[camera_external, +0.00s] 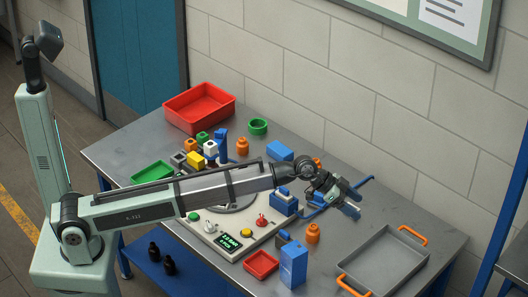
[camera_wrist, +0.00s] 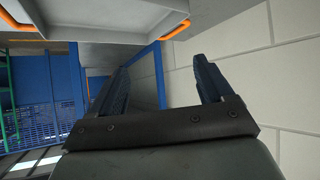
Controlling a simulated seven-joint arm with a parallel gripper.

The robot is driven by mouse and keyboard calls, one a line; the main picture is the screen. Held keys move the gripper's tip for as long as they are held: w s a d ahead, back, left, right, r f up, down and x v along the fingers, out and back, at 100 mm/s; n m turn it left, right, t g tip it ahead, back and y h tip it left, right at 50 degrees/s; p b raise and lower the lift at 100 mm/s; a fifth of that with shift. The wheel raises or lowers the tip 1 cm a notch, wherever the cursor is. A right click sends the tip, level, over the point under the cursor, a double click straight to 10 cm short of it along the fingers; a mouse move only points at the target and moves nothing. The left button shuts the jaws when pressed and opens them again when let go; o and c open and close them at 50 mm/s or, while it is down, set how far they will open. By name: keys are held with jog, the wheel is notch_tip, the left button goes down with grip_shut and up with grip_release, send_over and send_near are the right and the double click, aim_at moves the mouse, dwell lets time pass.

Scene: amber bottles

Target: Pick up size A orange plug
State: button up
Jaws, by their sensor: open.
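Several orange plugs show in the external view. One orange plug (camera_external: 313,233) stands near the front right of the control board. Another orange plug (camera_external: 242,146) stands behind the board. A third orange piece (camera_external: 316,162) is partly hidden behind my wrist. I cannot read any size marks, so I cannot tell which is size A. My gripper (camera_external: 354,201) is held out over the right part of the table, apart from the plugs. In the wrist view my gripper (camera_wrist: 162,78) is open with nothing between its fingers, and no plug is visible there.
A grey tray (camera_external: 383,262) with orange handles lies at the right. A blue box (camera_external: 293,264) and a small red tray (camera_external: 261,264) sit at the front. A red bin (camera_external: 199,106) is at the back left. The wall (camera_wrist: 285,60) is close to my fingers in the wrist view.

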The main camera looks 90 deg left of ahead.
jog(key=s+a+n+g+y, duration=0.1)
jog(key=s+a, duration=0.2)
jog(key=a, duration=0.4)
jog(key=s+a, duration=0.3)
jog(key=a, duration=0.4)
jog(key=n+g+y, duration=0.2)
jog(key=n+g, duration=0.2)
jog(key=g, duration=0.1)
send_near(242, 144)
jog(key=x, duration=0.6)
jog(key=shift+s+a+f, duration=0.2)
jog(key=shift+s+a, duration=0.05)
jog(key=shift+a, duration=0.15)
jog(key=shift+a+x, duration=0.15)
jog(key=shift+x, duration=1.15)
jog(key=shift+a+x, duration=0.15)
jog(key=shift+x, duration=1.15)
jog(key=shift+c, duration=0.3)
jog(key=c, duration=1.1)
